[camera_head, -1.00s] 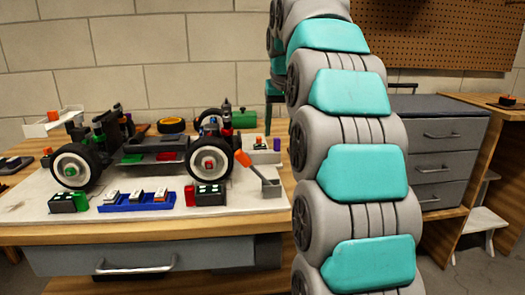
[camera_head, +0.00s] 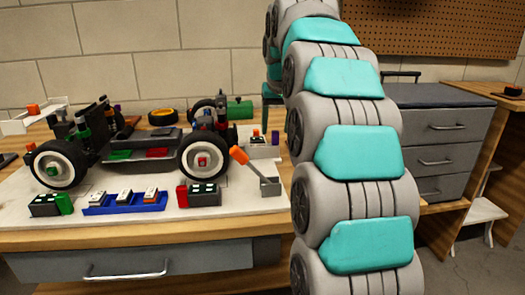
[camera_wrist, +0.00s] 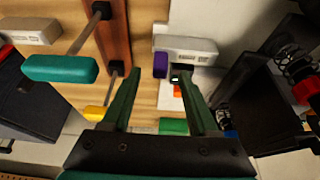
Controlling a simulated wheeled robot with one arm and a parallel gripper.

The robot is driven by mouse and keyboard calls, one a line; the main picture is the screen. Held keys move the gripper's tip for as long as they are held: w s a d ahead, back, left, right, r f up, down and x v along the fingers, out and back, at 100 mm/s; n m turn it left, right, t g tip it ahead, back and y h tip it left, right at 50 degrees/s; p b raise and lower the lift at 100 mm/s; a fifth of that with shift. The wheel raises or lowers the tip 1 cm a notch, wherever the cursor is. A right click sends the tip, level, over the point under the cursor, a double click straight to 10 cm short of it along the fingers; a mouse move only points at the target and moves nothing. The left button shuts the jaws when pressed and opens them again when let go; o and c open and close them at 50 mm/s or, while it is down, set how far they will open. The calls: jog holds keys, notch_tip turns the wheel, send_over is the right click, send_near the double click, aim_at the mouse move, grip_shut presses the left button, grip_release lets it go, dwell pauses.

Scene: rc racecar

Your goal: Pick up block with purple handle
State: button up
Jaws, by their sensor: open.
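In the wrist view, a small purple handle (camera_wrist: 160,64) sits beside a pale grey block (camera_wrist: 187,46), and they appear joined. My gripper (camera_wrist: 159,73) is open, with its two dark green fingers spread. The gap in depth is hard to judge, and nothing is held. In the head view, a small purple piece (camera_head: 276,137) shows at the right end of the table, next to my arm.
An RC car (camera_head: 130,150) stands on the white mat (camera_head: 235,204) on the wooden table. A blue tray (camera_head: 125,206) with blocks lies in front.

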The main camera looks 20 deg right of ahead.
aim_at(271, 150)
jog(key=x, duration=0.2)
jog(key=shift+w+f, duration=0.1)
jog(key=shift+f, duration=0.2)
grip_shut()
dwell(1.2)
